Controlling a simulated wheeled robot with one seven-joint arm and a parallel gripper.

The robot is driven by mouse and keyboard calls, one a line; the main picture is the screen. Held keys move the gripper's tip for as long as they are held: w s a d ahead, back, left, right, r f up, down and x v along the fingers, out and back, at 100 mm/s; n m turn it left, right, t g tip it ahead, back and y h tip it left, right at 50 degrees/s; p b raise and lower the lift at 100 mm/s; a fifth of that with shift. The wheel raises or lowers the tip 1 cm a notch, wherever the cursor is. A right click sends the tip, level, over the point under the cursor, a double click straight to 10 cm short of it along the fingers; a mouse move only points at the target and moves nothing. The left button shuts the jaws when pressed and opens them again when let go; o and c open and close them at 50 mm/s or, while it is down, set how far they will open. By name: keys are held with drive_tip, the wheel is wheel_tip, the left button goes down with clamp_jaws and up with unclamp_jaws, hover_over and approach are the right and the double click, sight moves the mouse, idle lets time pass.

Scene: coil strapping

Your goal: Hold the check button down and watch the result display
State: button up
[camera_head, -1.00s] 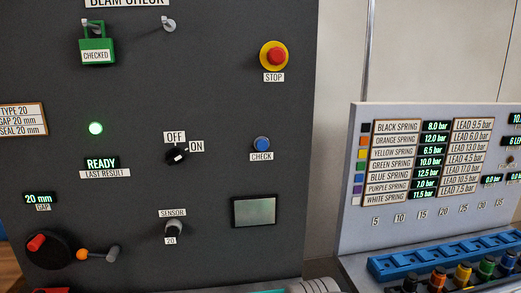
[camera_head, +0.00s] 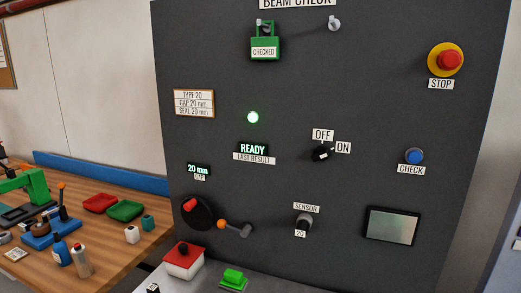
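The blue check button (camera_head: 414,156) is on the right of the dark beam check panel (camera_head: 340,110), above its CHECK label (camera_head: 411,170). Nothing touches it. The last result display (camera_head: 253,149) reads READY in green, with a lit green lamp (camera_head: 253,117) above it. A grey screen (camera_head: 392,227) at the lower right of the panel looks blank. My gripper is not in view.
The panel also carries a red stop button (camera_head: 449,60), an OFF/ON knob (camera_head: 321,153), a sensor knob (camera_head: 304,221), a green CHECKED padlock (camera_head: 265,45) and a gap display (camera_head: 198,169) reading 20 mm. A wooden bench (camera_head: 120,240) with trays and bottles stands at left.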

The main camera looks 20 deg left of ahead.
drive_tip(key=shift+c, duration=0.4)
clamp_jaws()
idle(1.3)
